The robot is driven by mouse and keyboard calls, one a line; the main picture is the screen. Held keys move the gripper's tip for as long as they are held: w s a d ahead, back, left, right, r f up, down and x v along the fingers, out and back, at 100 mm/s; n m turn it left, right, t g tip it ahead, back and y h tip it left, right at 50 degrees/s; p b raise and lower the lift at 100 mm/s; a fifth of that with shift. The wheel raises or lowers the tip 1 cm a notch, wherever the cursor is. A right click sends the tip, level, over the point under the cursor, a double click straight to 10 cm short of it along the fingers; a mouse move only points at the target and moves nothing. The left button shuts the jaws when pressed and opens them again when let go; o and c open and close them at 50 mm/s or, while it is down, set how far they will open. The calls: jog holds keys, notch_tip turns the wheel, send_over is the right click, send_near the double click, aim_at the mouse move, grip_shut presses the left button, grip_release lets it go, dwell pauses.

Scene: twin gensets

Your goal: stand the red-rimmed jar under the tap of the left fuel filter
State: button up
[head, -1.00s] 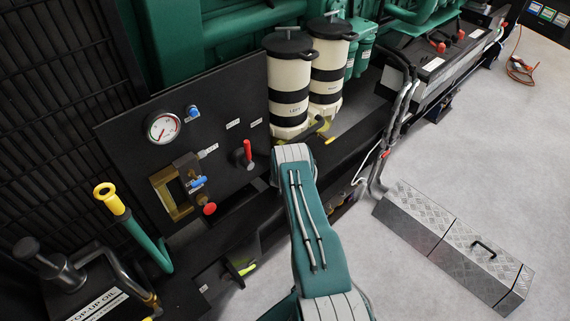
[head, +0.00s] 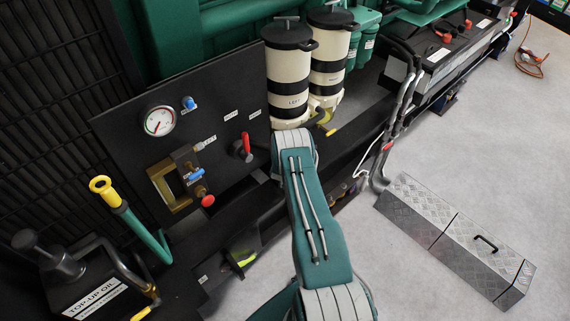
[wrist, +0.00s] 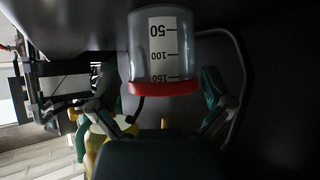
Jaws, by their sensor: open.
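The red-rimmed jar (wrist: 165,55) shows in the wrist view as a clear cup with a white measuring scale. It appears upside down there, with its red rim low in the picture. My gripper (wrist: 157,82) is open, one finger to each side of the jar; I cannot tell whether either touches it. In the head view my arm hides the gripper and jar. The left fuel filter (head: 288,85) is a cream cylinder with black bands and a black lid, labelled LEFT. Its tap cannot be made out clearly; my arm covers the area below.
The right filter (head: 328,60) stands close beside the left, with a yellow part (head: 325,130) low down. A black panel (head: 205,110) carries a gauge and valves. A hose (head: 395,120) runs at the right. A metal step box (head: 460,245) lies on the open floor.

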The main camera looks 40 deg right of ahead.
jog(key=v, duration=1.1)
jog(key=shift+w+a, duration=0.15)
jog(key=shift+w, duration=0.05)
jog(key=shift+f, duration=0.1)
